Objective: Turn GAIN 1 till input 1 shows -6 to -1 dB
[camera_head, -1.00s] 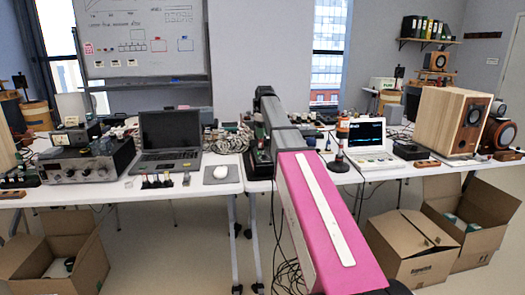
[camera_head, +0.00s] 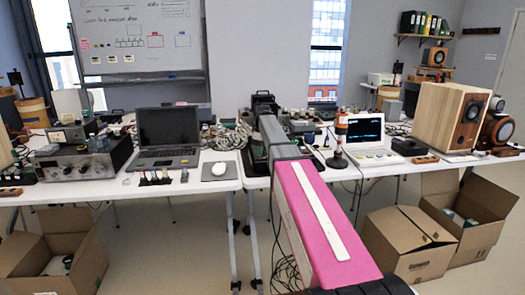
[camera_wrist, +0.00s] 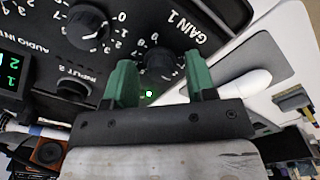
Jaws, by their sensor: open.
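The GAIN 1 knob (camera_wrist: 158,66) is dark, round and ringed by a printed scale, on a black audio interface panel (camera_wrist: 205,22) in the wrist view. My gripper (camera_wrist: 160,62) is open, with one green finger on each side of this knob. Whether the fingers touch it is unclear. A second knob (camera_wrist: 86,27) is to the left. At the left edge, a small display (camera_wrist: 12,68) shows green digits 1 and 2; the rest of it is cut off, so no input level is readable. In the head view my arm hides most of the interface.
A green light (camera_wrist: 148,94) glows below the knob. An INPUT 2 socket (camera_wrist: 70,88) is at lower left.

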